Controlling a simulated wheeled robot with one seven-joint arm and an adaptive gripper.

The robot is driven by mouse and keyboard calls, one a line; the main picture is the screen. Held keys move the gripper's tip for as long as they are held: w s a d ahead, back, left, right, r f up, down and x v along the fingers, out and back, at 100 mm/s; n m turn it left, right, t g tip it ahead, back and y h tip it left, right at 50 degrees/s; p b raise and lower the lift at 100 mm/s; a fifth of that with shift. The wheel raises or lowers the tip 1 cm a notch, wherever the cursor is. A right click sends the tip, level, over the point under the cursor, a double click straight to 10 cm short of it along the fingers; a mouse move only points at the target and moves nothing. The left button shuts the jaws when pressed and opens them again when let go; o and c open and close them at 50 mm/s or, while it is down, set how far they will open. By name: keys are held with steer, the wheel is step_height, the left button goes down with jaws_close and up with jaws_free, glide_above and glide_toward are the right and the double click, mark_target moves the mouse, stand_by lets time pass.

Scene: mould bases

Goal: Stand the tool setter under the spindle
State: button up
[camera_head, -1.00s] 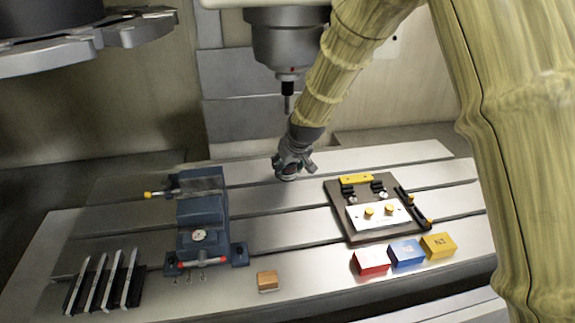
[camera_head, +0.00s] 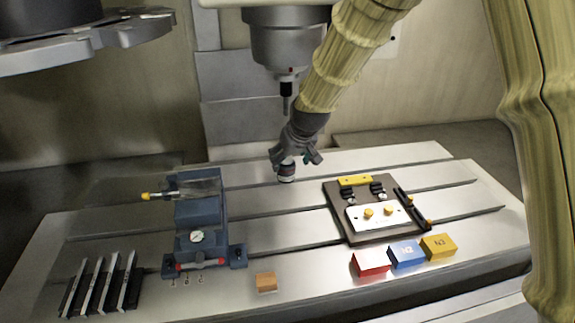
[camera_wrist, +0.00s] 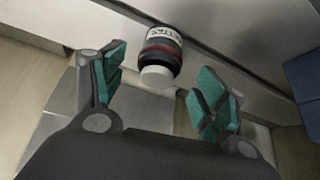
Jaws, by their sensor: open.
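The tool setter (camera_head: 286,172) is a small dark cylinder with a pale band, upright on the slotted table below the spindle (camera_head: 288,88). In the wrist view the tool setter (camera_wrist: 160,56) shows a white top, a dark body with a red ring, and lettering on a pale band. My gripper (camera_head: 297,158) is just above and beside it in the head view. In the wrist view my gripper (camera_wrist: 158,92) has its teal-padded fingers spread wide, with the tool setter beyond the gap and apart from both fingers.
A blue vise (camera_head: 200,225) stands left on the table (camera_head: 290,225). A dark fixture plate (camera_head: 340,205) lies right, with red (camera_head: 370,262), blue (camera_head: 407,254) and yellow (camera_head: 438,246) blocks in front.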

steer(key=v, duration=0.6)
steer(key=shift+r+b, duration=0.25)
steer(key=shift+b, duration=0.1)
steer(key=shift+s, duration=0.1)
steer(key=shift+c, duration=0.4)
